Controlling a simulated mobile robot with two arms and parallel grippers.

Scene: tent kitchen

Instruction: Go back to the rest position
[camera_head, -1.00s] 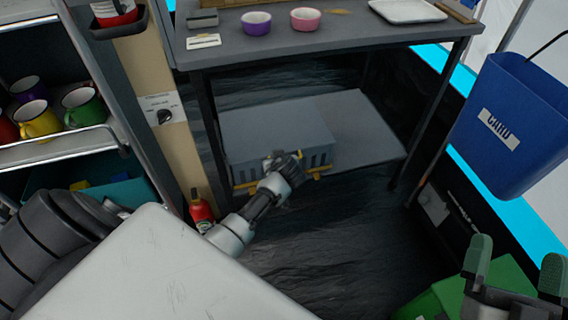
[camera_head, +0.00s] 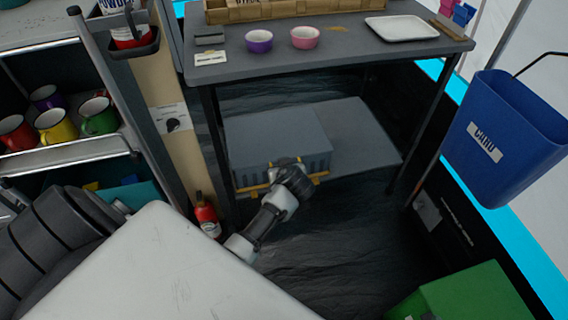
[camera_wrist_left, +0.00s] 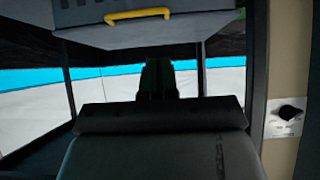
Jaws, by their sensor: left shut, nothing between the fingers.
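My left arm comes in from the left and reaches down in front of the low shelf under the table. Its wrist end (camera_head: 290,180) is in front of a grey crate (camera_head: 270,140) with yellow handles; the fingers are hidden in the head view. In the left wrist view my left gripper (camera_wrist_left: 157,76) shows two dark green fingers close together, shut and empty. The crate (camera_wrist_left: 145,25) with a yellow handle fills the top of that view, apart from the fingers. My right gripper is not in view.
A table (camera_head: 340,57) holds a purple bowl (camera_head: 259,41), a pink bowl (camera_head: 305,38) and a white tray (camera_head: 400,28). A mug shelf (camera_head: 75,150) and a red bottle (camera_head: 207,216) stand left. A blue bin (camera_head: 510,130) and green box (camera_head: 475,295) are right. Dark floor lies between.

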